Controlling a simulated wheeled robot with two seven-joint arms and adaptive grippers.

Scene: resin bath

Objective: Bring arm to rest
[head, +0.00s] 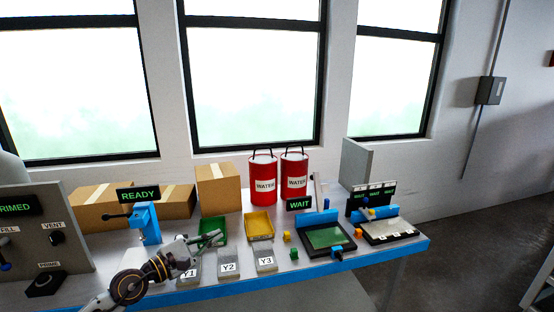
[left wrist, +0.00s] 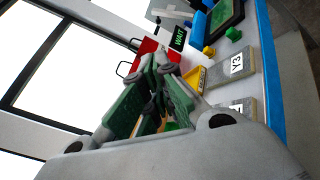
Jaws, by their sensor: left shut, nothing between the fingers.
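My left gripper (head: 214,238) reaches in from the lower left in the head view. It hangs above the table, by the green tray (head: 208,228) and the blocks marked Y1 (head: 188,273) and Y2 (head: 228,268). In the left wrist view the gripper's green fingers (left wrist: 158,85) fill the middle, shut with nothing held. My right gripper is not in view.
A yellow tray (head: 259,225), the Y3 block (head: 265,262) and red water cans (head: 263,180) stand on the table. Blue-framed stations with a WAIT sign (head: 300,204) are at right. A READY stand (head: 146,222) and a grey panel (head: 40,240) are at left. Boxes (head: 218,188) stand behind.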

